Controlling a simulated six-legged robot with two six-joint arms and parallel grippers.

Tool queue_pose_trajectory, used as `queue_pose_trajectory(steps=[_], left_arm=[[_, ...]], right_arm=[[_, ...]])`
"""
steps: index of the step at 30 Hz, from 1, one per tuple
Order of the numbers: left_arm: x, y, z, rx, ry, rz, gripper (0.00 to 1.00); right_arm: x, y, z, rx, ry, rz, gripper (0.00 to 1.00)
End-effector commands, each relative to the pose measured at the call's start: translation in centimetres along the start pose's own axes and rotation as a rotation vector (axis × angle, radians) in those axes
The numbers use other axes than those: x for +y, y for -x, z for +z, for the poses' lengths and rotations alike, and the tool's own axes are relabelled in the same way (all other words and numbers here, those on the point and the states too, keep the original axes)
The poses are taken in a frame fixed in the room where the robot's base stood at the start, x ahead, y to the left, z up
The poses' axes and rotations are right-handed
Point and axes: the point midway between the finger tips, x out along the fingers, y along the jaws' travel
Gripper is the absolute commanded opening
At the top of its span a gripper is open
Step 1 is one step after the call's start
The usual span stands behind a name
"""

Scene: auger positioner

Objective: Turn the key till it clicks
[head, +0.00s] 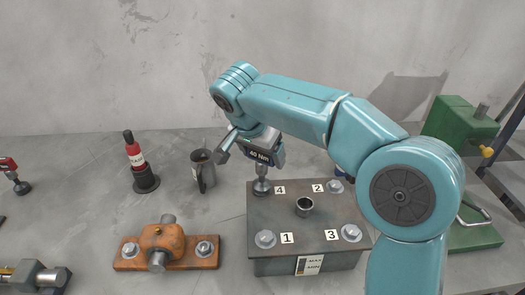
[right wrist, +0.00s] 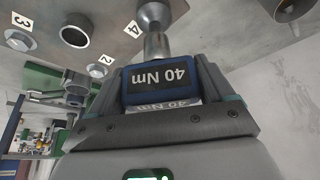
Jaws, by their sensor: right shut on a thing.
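The key (head: 261,157) is a dark block labelled 40 Nm with a grey shank and socket below. My right gripper (head: 247,143) is shut on its block from above. The socket (head: 261,187) is at the bolt position by label 4, on the far left corner of the grey steel block (head: 275,218); whether it is fully seated I cannot tell. The key also fills the middle of the right wrist view (right wrist: 160,83), between both fingers. Bolts 1 (head: 265,239), 2 (head: 334,187) and 3 (head: 351,233) show bare heads. My left gripper is out of view.
A round collar (head: 304,206) stands up mid-block. A green machine (head: 458,128) stands at right, partly behind my arm.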

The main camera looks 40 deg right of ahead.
Motion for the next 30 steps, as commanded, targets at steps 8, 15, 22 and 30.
queue_pose_trajectory(steps=[8, 15, 22, 30], left_arm=[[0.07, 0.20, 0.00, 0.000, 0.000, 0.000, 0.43], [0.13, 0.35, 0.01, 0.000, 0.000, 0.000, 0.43], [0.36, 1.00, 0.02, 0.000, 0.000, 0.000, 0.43], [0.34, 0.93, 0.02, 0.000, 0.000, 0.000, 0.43]], right_arm=[[0.04, 0.06, -0.05, 0.002, -0.061, 0.024, 0.26], [0.02, 0.13, -0.07, 0.001, -0.077, 0.032, 0.26], [0.06, 0.16, -0.07, 0.002, -0.231, 0.097, 0.26], [0.10, 0.07, -0.03, 0.002, -0.244, 0.102, 0.26]])
